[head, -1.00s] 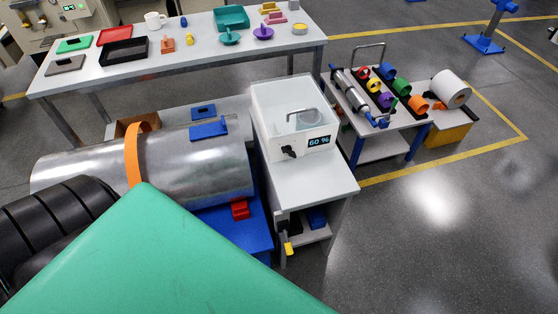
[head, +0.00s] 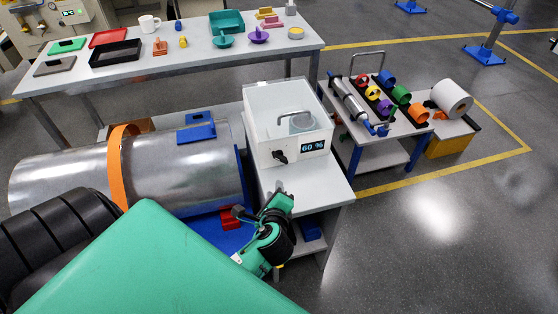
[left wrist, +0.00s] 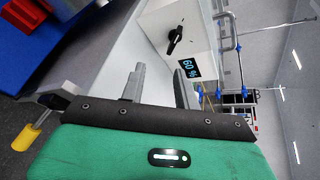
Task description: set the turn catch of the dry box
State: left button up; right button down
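The dry box (head: 312,137) is a clear-walled box with a white front on a small white cart. Its black turn catch (head: 280,157) sits on the front, left of a display reading 60 %. In the left wrist view the catch (left wrist: 175,41) shows as a black knob on the white front panel (left wrist: 198,40). My left gripper (head: 280,192) is below and in front of the catch, apart from it. In the left wrist view its grey fingers (left wrist: 158,85) stand apart with nothing between them. My right gripper is not in view.
A metal cylinder with an orange band (head: 119,170) lies left of the cart. A red block (head: 230,218) is beside my left gripper. The cart top (head: 318,184) in front of the box is bare. A second cart (head: 375,157) with coloured rings stands right.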

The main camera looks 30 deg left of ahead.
aim_at(279, 160)
pick_arm(q)
jog(key=w+a+f, duration=0.1)
jog(key=w+a, duration=0.1)
jog(key=w, duration=0.2)
jog(key=w+a+m, duration=0.1)
jog(key=w+a, duration=0.1)
jog(key=w, duration=0.2)
jog(key=w+a+f+m+t, duration=0.1)
jog(key=w+a, duration=0.2)
jog(key=w, duration=0.1)
jog(key=shift+w+f+p, duration=0.25)
jog(key=shift+f+p, duration=0.05)
jog(key=shift+p, duration=0.05)
grip_shut()
